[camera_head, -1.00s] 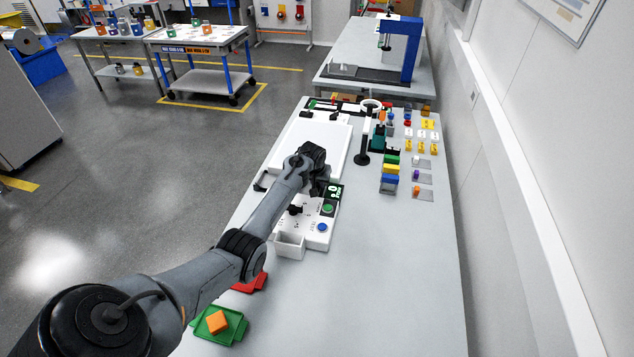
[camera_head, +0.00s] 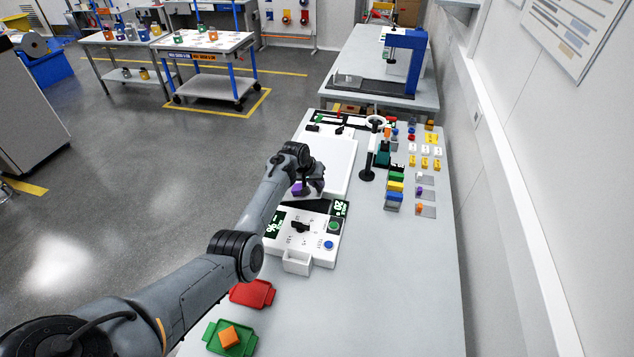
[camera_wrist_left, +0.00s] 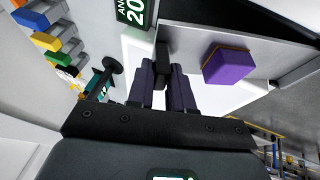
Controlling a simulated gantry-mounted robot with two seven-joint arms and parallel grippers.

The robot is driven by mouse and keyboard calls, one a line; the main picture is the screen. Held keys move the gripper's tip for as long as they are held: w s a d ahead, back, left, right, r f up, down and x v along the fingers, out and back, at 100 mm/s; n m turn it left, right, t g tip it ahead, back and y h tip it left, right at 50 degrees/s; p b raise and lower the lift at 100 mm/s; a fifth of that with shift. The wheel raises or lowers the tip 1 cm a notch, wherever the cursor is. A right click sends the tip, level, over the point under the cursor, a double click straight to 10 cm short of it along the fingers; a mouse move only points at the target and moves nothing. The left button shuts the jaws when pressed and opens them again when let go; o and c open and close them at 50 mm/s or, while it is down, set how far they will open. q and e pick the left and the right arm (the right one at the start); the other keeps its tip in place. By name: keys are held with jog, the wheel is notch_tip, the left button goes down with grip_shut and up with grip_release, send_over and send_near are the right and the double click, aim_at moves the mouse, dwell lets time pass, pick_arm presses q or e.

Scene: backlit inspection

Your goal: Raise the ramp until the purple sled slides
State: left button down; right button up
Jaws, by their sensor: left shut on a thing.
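In the head view the purple sled (camera_head: 298,188) shows small beside my left gripper (camera_head: 309,188). In the wrist view my left gripper (camera_wrist_left: 163,88) is shut on a dark tab (camera_wrist_left: 162,58) at the ramp's edge; the sled is beside the fingers, apart from them. The angle display (camera_wrist_left: 134,10) reads about 20. In the head view the ramp (camera_head: 312,205) is partly hidden by my arm. My right gripper is out of view.
A white control unit (camera_head: 300,250) with a green button, a blue button and a black knob is in front. Red (camera_head: 252,293) and green (camera_head: 214,344) trays lie nearer, the green one holding an orange block (camera_head: 229,337). A black stand (camera_head: 367,173) and coloured blocks (camera_head: 395,190) are to the right.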

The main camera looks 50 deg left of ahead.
pick_arm(q)
jog(key=c, duration=1.1)
grip_release()
jog(key=shift+s+a, duration=0.1)
jog(key=shift+a, duration=0.05)
jog(key=shift+r, duration=0.1)
jog(key=shift+s+r, duration=0.15)
jog(key=shift+r, duration=0.3)
jog(key=shift+p+v, duration=0.85)
jog(key=shift+v, duration=4)
